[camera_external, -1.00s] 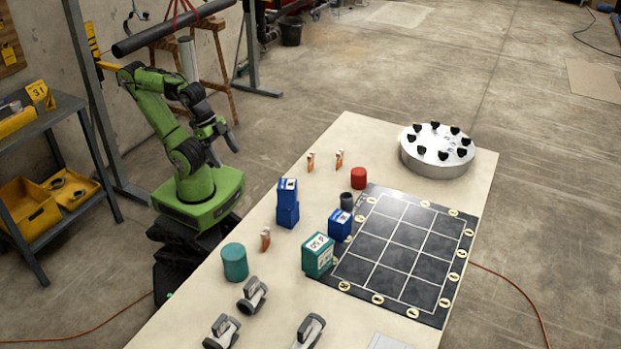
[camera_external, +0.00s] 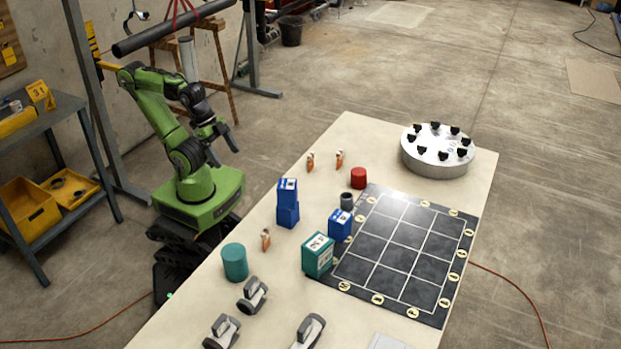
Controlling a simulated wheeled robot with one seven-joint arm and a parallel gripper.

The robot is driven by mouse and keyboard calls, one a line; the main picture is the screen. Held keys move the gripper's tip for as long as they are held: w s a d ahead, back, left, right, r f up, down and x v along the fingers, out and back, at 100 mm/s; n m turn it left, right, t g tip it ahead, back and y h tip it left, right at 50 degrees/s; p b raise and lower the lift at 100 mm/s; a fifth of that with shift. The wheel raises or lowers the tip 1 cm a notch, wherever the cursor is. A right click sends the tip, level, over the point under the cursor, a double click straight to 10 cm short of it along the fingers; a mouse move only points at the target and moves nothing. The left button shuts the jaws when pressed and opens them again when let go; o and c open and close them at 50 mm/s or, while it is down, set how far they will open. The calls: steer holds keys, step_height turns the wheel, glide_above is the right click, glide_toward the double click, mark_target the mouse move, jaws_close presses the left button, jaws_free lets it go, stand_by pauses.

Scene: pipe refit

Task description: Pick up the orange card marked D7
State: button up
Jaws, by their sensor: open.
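Three small orange and white cards stand upright on the pale table: one at the back left (camera_external: 310,162), one just right of it (camera_external: 339,159), and one nearer the front left (camera_external: 265,240). Their markings are too small to read, so I cannot tell which is D7. My gripper (camera_external: 226,145) is open and empty, pointing down beyond the table's left edge. It is left of all three cards and apart from them.
Two stacked blue boxes (camera_external: 288,203), another blue box (camera_external: 340,225), a teal box (camera_external: 318,255), a teal cylinder (camera_external: 234,262), a grey cup (camera_external: 347,201) and a red cylinder (camera_external: 358,178) stand around the cards. A dark grid board (camera_external: 391,226) and round metal disc (camera_external: 437,165) lie right.

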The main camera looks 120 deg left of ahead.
steer(key=c, duration=0.7)
